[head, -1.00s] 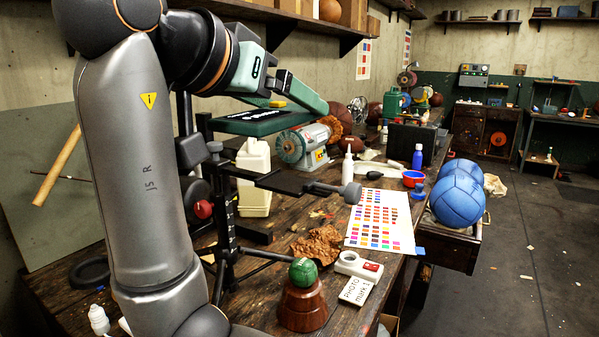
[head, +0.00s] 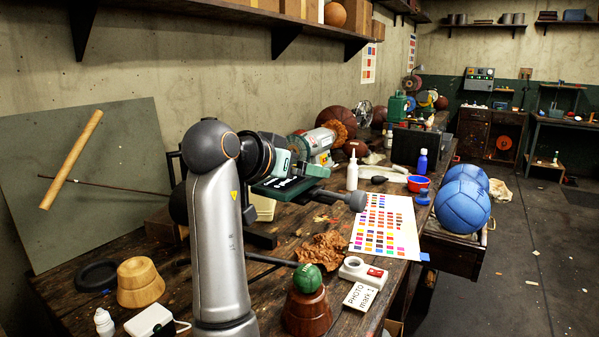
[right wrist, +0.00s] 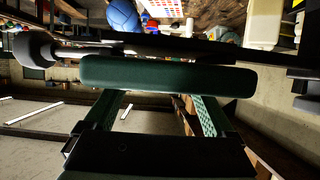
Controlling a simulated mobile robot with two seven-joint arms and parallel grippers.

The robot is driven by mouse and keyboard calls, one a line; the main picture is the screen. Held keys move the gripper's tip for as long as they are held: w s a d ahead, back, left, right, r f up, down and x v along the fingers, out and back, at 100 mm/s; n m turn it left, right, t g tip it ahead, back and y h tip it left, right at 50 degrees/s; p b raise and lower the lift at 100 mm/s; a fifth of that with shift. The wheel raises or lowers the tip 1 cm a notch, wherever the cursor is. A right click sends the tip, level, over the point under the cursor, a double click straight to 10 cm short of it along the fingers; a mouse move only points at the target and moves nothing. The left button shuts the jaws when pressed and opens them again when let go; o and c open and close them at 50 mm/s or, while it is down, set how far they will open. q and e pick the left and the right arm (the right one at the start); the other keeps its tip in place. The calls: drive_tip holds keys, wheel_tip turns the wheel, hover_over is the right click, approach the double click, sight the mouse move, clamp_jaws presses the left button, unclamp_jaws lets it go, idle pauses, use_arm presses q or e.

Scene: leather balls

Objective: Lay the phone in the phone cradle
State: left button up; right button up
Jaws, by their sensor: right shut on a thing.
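The phone (head: 287,188) is a flat dark green slab with white marks on its edge. My right gripper (head: 281,168) is shut on it and holds it roughly flat over the black phone cradle (head: 328,195), which has a grey knob at its right end. In the right wrist view the phone (right wrist: 165,76) lies across the tips of my green fingers (right wrist: 155,108), with the dark cradle (right wrist: 200,47) close beyond it. I cannot tell whether phone and cradle touch. My arm hides much of the cradle's stand. My left gripper is not in view.
Behind the phone stand a bench grinder (head: 316,142) and a white bottle (head: 352,165). In front are a green ball (head: 307,279) on a wooden stand, crumpled brown leather (head: 323,252) and a colour chart (head: 385,228). Blue balls (head: 462,206) sit at the right.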

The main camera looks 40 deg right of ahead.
drive_tip(key=shift+f, duration=0.3)
drive_tip(key=shift+f, duration=0.15)
drive_tip(key=o, duration=1.3)
drive_tip(key=shift+c, duration=0.2)
drive_tip(key=shift+a+r, duration=0.15)
drive_tip(key=shift+r, duration=0.05)
drive_tip(key=v, duration=1.1)
drive_tip(key=shift+s+a+b, duration=0.2)
drive_tip(key=shift+a+b, duration=0.2)
